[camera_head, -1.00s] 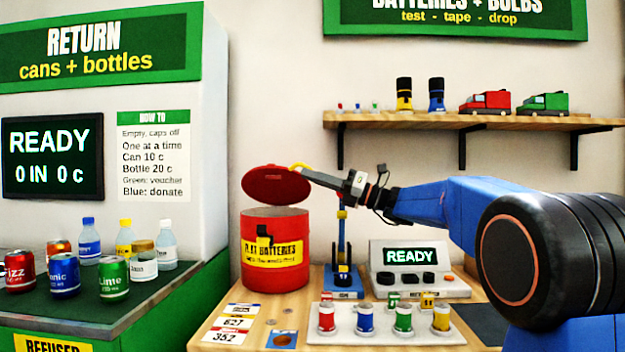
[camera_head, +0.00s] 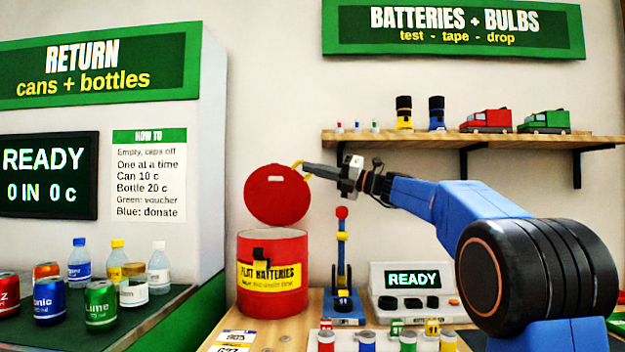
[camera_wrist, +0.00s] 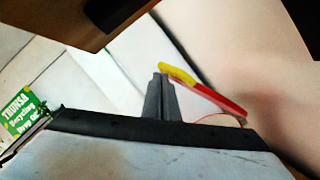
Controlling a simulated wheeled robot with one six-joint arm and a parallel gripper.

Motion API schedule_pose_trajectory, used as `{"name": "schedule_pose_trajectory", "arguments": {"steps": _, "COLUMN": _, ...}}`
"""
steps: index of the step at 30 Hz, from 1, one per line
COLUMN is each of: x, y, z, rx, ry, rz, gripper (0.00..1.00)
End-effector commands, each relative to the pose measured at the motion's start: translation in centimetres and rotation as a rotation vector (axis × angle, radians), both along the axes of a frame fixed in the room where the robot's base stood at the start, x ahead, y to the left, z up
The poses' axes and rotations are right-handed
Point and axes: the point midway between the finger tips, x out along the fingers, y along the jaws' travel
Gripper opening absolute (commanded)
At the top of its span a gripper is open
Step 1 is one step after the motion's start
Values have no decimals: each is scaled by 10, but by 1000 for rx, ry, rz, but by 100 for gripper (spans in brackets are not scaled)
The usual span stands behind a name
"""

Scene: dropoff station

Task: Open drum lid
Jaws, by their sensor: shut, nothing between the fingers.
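The red drum (camera_head: 272,305) stands on the wooden counter with a yellow batteries label on its front. Its round red lid (camera_head: 277,196) is tilted up steeply above the drum's rim, and the drum's mouth shows. A yellow handle (camera_head: 298,167) is at the lid's upper edge. My gripper (camera_head: 308,170) is shut, with its fingertips at the yellow handle. In the wrist view the shut fingers (camera_wrist: 161,80) are beside the yellow handle (camera_wrist: 178,73) and the lid's red edge (camera_wrist: 222,102). I cannot tell whether they touch.
A blue stand with a red ball (camera_head: 342,250) and a tester showing READY (camera_head: 412,279) are right of the drum. A wooden shelf (camera_head: 450,140) with torches and toy trucks is behind my arm. Cans and bottles stand on the left counter (camera_head: 150,308).

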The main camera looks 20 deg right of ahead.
Motion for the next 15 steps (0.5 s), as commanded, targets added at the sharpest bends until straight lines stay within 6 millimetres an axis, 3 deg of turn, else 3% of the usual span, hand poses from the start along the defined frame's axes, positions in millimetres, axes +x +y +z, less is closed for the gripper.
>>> {"name": "schedule_pose_trajectory", "arguments": {"steps": 6, "x": 19, "y": -6, "z": 10, "rx": -1, "ry": -2, "rz": 0, "gripper": 0}}
{"name": "schedule_pose_trajectory", "arguments": {"steps": 15, "x": 29, "y": -10, "z": 15, "rx": -1, "ry": -2, "rz": 0, "gripper": 0}}
